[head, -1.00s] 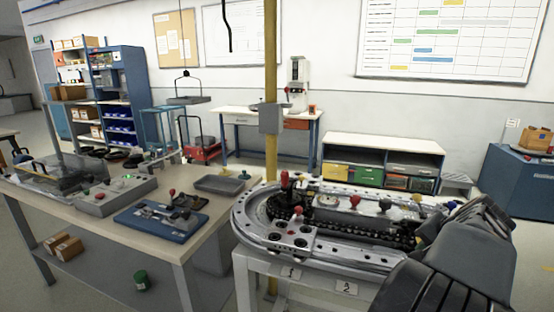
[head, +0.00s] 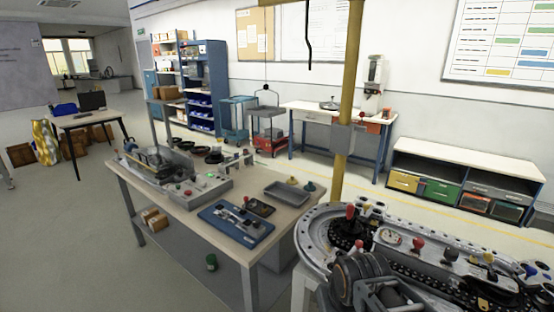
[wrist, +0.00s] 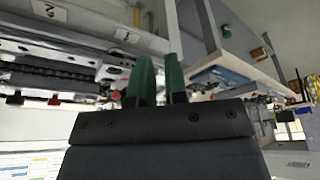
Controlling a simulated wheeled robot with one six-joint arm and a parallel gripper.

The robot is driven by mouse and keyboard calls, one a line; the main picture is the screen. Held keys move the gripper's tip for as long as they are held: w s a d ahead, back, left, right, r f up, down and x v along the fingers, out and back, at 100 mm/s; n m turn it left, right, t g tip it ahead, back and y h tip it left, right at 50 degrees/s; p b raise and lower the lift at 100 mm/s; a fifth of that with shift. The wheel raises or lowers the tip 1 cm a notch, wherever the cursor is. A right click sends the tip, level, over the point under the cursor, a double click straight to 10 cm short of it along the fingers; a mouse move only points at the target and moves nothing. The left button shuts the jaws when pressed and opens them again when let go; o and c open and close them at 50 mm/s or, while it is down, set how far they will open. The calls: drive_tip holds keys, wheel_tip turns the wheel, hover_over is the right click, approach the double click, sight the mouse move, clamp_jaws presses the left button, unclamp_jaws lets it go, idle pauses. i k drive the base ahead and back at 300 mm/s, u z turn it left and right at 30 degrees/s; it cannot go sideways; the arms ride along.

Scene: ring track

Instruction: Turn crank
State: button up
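The oval ring track (head: 311,235) with its black chain stands at the lower right in the head view. A red-knobbed handle (head: 350,212) rises from a black round part at its left end; it looks like the crank. More red and dark knobs and a dial (head: 390,238) sit along the middle. My dark wrist covers the track's near left part, and my fingertips cannot be made out there. In the wrist view, my gripper (wrist: 160,78) shows two green fingers with a narrow empty gap. The track (wrist: 60,72) appears at the left, apart from the fingers.
A workbench (head: 150,187) with a blue tool board (head: 236,226) and a grey tray (head: 290,192) stands left of the track. A yellow post (head: 349,90) rises behind the track. A low cabinet (head: 465,158) is at the back right. Floor at the left is open.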

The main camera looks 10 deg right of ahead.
sight(349, 230)
drive_tip(key=k, duration=0.5)
drive_tip(key=u, duration=0.95)
drive_tip(key=i, duration=0.75)
drive_tip(key=z, duration=0.95)
